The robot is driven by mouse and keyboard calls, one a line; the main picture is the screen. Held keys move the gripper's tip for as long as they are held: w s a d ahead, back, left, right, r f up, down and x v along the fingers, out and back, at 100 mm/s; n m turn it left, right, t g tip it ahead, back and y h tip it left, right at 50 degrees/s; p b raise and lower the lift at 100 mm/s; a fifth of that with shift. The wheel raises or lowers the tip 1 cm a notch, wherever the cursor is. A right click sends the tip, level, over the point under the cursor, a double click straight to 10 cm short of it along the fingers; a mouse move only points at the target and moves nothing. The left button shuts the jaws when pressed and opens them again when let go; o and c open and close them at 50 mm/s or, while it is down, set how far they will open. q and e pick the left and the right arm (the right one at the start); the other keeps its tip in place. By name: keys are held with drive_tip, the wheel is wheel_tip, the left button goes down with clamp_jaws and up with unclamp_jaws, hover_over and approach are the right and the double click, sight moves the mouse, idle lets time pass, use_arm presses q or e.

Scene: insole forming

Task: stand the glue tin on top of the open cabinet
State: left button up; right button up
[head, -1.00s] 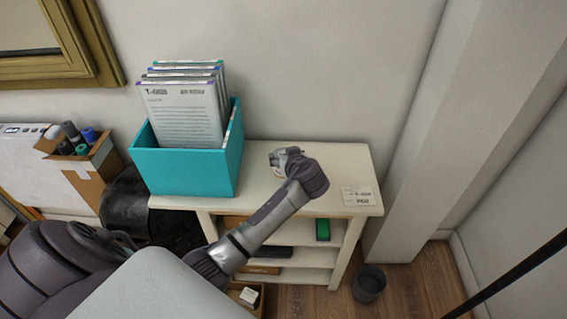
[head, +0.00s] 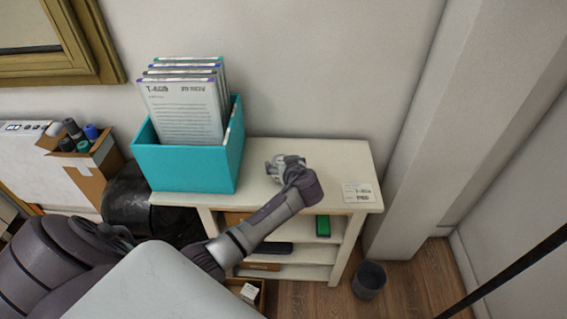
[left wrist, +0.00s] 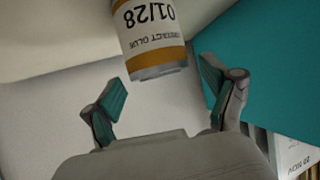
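The glue tin (left wrist: 152,35) has a white and orange label and a grey metal rim. In the left wrist view its print is upside down, and it seems to stand upright on the pale cabinet top. In the head view I cannot tell it clearly from the gripper. My left gripper (left wrist: 165,98) is open, its teal-padded fingers apart and clear of the tin, with nothing between them. In the head view the left gripper (head: 278,168) is over the open cabinet (head: 330,160). My right gripper is not in view.
A teal box (head: 185,168) of upright folders stands on the cabinet's left part. A small label card (head: 357,193) lies at its right front. The shelves hold a green item (head: 323,226) and dark items. A bin (head: 369,281) stands on the floor at right.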

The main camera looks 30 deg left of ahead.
use_arm(q)
drive_tip(key=shift+r, duration=0.15)
drive_tip(key=v, duration=1.2)
drive_tip(key=s+d+f+m+g+h, duration=0.1)
drive_tip(key=s+f+m+h, duration=0.15)
drive_tip(key=f, duration=0.75)
drive_tip(key=s+d+f+m+g+h, duration=0.1)
drive_tip(key=s+d+f+m, duration=0.2)
drive_tip(key=f, duration=0.6)
drive_tip(key=s+f+m+g+h, duration=0.1)
drive_tip(key=s+f+m+h, duration=0.3)
drive_tip(key=f, duration=0.6)
drive_tip(key=s+f+m+g, duration=0.1)
drive_tip(key=s+f, duration=0.5)
drive_tip(key=s, duration=0.6)
drive_tip(key=s+d+f+m+g+h, duration=0.1)
drive_tip(key=s+f, duration=0.6)
drive_tip(key=s, duration=0.5)
drive_tip(key=s+f+m+g+h, duration=0.1)
drive_tip(key=s+f, duration=0.5)
drive_tip(key=s, duration=0.5)
drive_tip(key=shift+s+d+f+g+b, duration=0.25)
drive_tip(key=shift+s+f+g+b, duration=0.05)
drive_tip(key=shift+s+f, duration=0.1)
